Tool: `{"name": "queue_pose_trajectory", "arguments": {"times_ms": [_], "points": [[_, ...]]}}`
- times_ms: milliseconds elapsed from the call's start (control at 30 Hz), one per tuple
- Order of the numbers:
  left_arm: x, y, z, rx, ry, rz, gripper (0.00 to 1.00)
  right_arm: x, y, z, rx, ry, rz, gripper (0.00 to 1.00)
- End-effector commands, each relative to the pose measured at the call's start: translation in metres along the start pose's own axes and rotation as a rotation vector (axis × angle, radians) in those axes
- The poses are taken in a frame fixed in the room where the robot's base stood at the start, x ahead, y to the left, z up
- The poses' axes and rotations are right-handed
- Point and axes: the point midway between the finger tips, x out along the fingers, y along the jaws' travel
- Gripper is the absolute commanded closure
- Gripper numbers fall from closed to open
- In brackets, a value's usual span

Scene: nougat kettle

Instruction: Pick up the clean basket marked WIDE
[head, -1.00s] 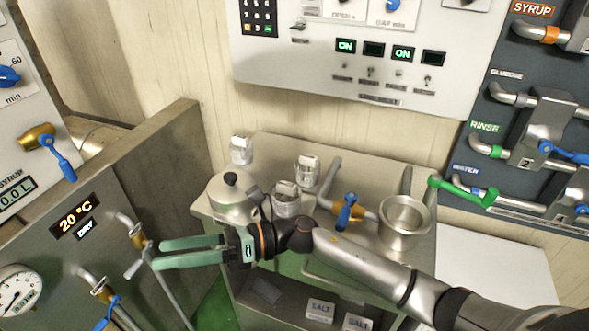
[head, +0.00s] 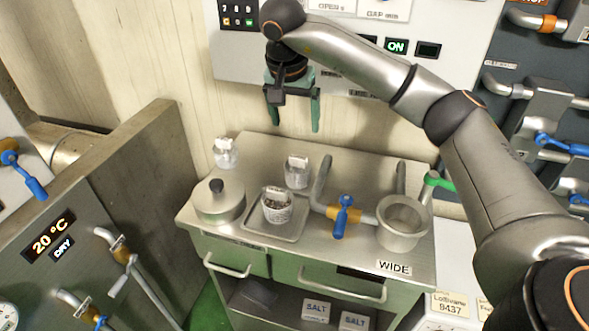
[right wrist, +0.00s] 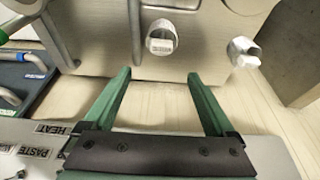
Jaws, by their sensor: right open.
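Two light mesh baskets with white tags stand at the back of the steel counter (head: 350,255): one at the back left (head: 226,155), one right of it (head: 297,174). A third basket (head: 278,212) with dark specks sits on a small tray (head: 297,233) in front. Their tags are too small to read. A WIDE label (head: 394,267) is on the counter's front right. My right gripper (head: 293,122) is open and empty, fingers down, above the back edge. In the right wrist view the right-hand back basket (right wrist: 161,40) lies beyond the fingertips (right wrist: 159,76); the back-left one (right wrist: 243,50) is to the right.
A lidded pot (head: 218,204) stands at the counter's left. A bent pipe with a blue valve (head: 342,216) rises beside the right-hand back basket. An open steel pot (head: 401,236) is at the right. The control panel (head: 350,75) is close behind my gripper.

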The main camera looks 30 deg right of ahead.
Motion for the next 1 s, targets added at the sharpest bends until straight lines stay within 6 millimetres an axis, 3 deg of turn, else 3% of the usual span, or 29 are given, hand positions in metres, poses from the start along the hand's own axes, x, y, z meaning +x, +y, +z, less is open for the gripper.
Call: {"name": "queue_pose_trajectory", "arguments": {"times_ms": [300, 567, 833, 1000], "points": [[0.000, 0.000, 0.001, 0.000, -0.002, 0.001, 0.43, 0.054, 0.001, 0.001, 0.000, -0.001, 0.005, 0.10], [-0.001, 0.001, 0.001, 0.000, -0.002, 0.001, 0.43, 0.075, 0.000, 0.001, 0.000, -0.001, 0.002, 0.10], [-0.003, 0.000, -0.001, -0.001, 0.002, -0.001, 0.43, 0.114, -0.003, 0.005, 0.001, -0.003, 0.002, 0.10], [-0.003, -0.001, -0.001, -0.001, 0.001, -0.003, 0.43, 0.122, -0.003, 0.004, 0.000, -0.001, 0.001, 0.10]]}}
